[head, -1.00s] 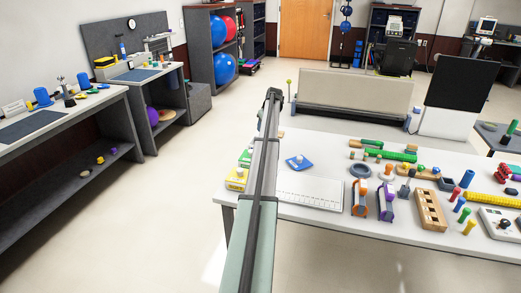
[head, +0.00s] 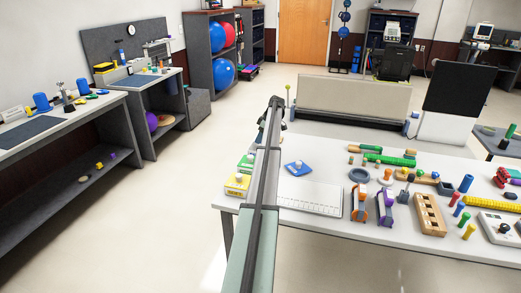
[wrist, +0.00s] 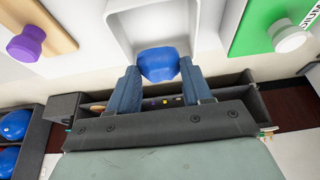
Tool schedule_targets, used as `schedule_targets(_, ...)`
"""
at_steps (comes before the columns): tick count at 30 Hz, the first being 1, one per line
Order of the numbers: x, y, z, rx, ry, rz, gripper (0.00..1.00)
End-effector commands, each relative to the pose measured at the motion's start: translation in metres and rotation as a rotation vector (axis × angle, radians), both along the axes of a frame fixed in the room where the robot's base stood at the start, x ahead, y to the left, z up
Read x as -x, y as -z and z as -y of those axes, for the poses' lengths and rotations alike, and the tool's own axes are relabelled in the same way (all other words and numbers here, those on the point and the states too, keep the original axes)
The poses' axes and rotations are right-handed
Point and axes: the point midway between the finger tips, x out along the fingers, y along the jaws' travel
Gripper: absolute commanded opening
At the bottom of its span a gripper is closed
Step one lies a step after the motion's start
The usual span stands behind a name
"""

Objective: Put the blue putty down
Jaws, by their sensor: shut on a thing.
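The blue putty (wrist: 158,64) is a rounded blue lump between my fingertips in the wrist view. My gripper (wrist: 160,80) is shut on it, with one dark blue finger on each side. Just beyond the putty is a white, raised-rim tray (wrist: 113,40), which the putty overlaps in the picture. I cannot tell whether the putty touches the tray. In the head view my arm reaches away over the left part of the table, and I cannot make out the putty there.
A purple knob (wrist: 25,44) on a wooden board and a green box (wrist: 262,20) with a white knob (wrist: 288,37) flank the tray in the wrist view. Several therapy items crowd the right of the white table (head: 330,233), including a wooden block (head: 429,214) with holes.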

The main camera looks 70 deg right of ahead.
Motion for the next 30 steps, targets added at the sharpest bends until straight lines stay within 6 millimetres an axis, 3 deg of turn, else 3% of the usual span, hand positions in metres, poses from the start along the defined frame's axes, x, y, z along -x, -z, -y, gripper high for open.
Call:
schedule_targets(3,0.000,0.020,0.000,-0.001,0.001,0.000,0.14)
schedule_targets(16,0.000,0.061,0.000,-0.001,0.002,0.000,0.14)
schedule_targets(29,0.000,0.068,0.000,-0.001,0.002,0.000,0.14)
schedule_targets(30,0.000,0.068,0.000,-0.001,0.002,-0.001,0.51)
